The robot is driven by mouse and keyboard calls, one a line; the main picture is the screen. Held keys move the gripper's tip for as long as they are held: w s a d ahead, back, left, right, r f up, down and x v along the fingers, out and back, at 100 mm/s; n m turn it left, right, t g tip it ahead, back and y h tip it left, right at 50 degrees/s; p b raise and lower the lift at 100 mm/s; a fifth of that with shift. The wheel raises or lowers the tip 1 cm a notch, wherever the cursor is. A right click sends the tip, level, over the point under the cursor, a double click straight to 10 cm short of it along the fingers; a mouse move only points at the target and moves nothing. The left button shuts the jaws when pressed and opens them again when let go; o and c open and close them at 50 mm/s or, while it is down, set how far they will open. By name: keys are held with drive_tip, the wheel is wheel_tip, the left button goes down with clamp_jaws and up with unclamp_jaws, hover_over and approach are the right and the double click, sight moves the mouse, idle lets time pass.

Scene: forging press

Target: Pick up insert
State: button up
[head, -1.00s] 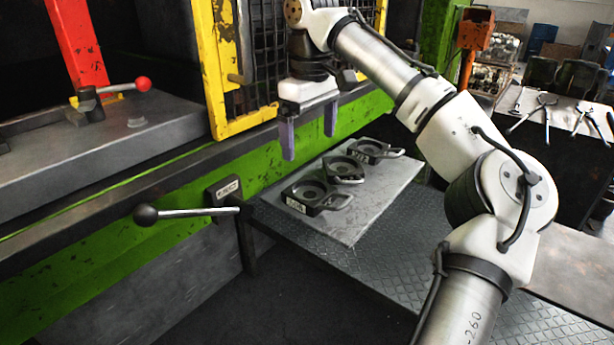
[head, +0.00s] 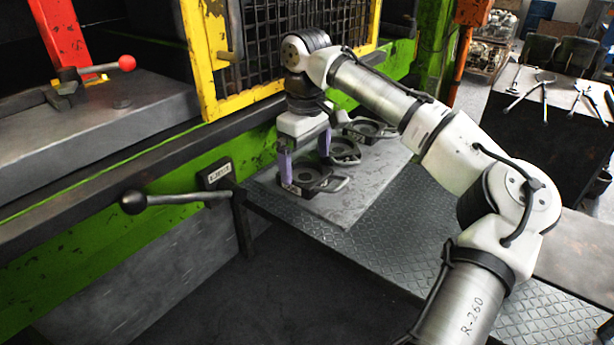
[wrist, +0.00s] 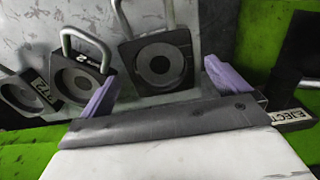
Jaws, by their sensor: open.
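Three dark inserts with round recesses and loop handles lie on a grey plate (head: 345,212). The nearest insert (head: 312,181) is at the front left, the middle insert (head: 345,151) behind it, and the far insert (head: 370,131) farthest back. My gripper (head: 305,168) is open, fingers down, low over the nearest and middle inserts. Its left finger overlaps the nearest insert's left edge in the head view; contact cannot be told. In the wrist view, the nearest insert (wrist: 158,64) shows between the purple fingers (wrist: 165,92), with the middle insert (wrist: 78,76) and far insert (wrist: 24,94) to the left.
The green press frame (head: 150,168) with a yellow mesh guard (head: 207,75) stands close behind my gripper. A black-knobbed lever (head: 175,199) juts out left of the plate. A tread-plate shelf (head: 400,245) in front is clear. Tongs lie on a table (head: 540,122) at right.

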sight(307, 178)
drive_tip(key=shift+d+f, duration=0.1)
drive_tip(key=shift+f, duration=1.45)
drive_tip(key=shift+c, duration=0.3)
drive_tip(key=shift+r, duration=0.1)
drive_tip(key=c, duration=1.9)
